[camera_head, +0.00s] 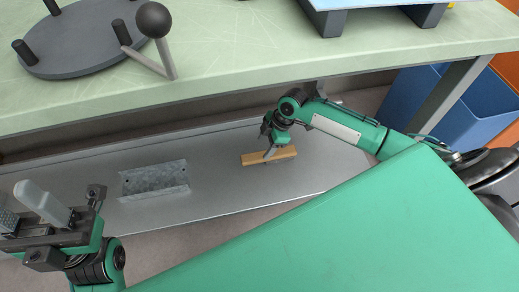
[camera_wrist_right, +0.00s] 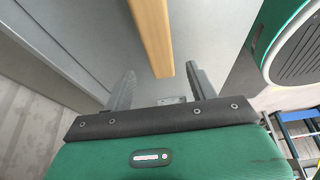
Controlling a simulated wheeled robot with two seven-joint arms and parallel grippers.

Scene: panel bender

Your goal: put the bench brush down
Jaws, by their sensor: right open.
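The bench brush appears as a long tan wooden bar (camera_head: 256,160) lying on the grey metal shelf below the green bench top. No bristles can be made out. My right gripper (camera_head: 268,153) is directly over the bar, pointing down, with a finger in front of its near side. In the right wrist view the bar (camera_wrist_right: 152,38) runs in from the top between the open grey fingers (camera_wrist_right: 160,88), with a gap on both sides.
A galvanized metal channel (camera_head: 154,180) lies on the shelf (camera_head: 222,188) left of the brush. The green bench top (camera_head: 235,45) overhangs behind, carrying a dark round plate (camera_head: 80,45) with pegs. A blue bin (camera_head: 465,105) stands at the right.

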